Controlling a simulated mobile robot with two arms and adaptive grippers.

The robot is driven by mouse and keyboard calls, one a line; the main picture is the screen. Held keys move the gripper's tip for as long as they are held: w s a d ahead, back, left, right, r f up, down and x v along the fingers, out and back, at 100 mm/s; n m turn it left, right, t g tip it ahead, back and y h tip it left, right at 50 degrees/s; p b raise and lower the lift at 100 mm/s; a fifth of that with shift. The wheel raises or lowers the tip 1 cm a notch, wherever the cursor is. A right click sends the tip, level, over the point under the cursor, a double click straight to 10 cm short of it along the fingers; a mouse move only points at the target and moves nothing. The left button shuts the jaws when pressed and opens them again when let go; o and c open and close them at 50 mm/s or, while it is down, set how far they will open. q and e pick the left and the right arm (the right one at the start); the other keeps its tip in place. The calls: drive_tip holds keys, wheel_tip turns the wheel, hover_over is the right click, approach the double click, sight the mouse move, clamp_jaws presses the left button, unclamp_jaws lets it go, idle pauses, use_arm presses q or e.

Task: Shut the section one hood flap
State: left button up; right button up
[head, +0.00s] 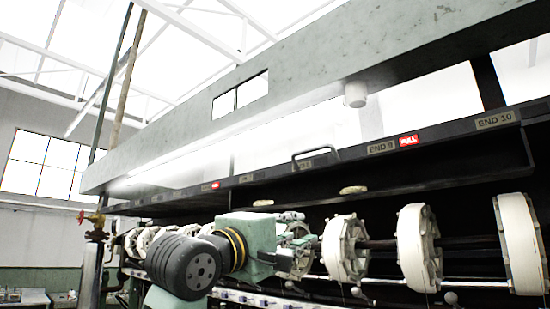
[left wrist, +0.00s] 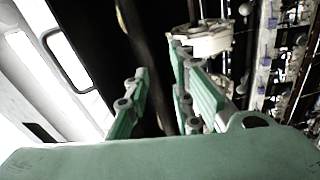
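A long dark hood flap (head: 345,177) hangs above the reels under the grey hood beam, raised so that the reels below are exposed. Its front edge carries END labels, red PULL tags and a dark bar handle (head: 314,157). I cannot read a section number. A similar handle (left wrist: 66,62) shows at the upper left of the left wrist view. My left gripper (head: 300,238) is below the flap, in front of the reels, apart from the handle. In the left wrist view its green fingers (left wrist: 164,92) are spread with nothing between them. My right gripper is not seen.
Several white reels (head: 345,249) on a dark shaft stand just right of and behind my left gripper. A vertical pipe with a red valve (head: 92,218) stands at the left. The grey hood beam (head: 330,70) runs above the flap.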

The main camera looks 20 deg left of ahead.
use_arm(q)
drive_tip(key=t+h, duration=0.2)
approach(309, 151)
drive_tip(key=shift+n, duration=0.4)
drive_tip(key=p+x, duration=0.6)
drive_tip(key=x, duration=0.2)
drive_tip(key=shift+w+d+r, duration=0.15)
drive_tip(key=shift+w+r, duration=0.05)
drive_tip(key=shift+w, duration=0.1)
drive_tip(key=shift+x, duration=0.9)
clamp_jaws()
drive_tip(key=shift+f, duration=0.1)
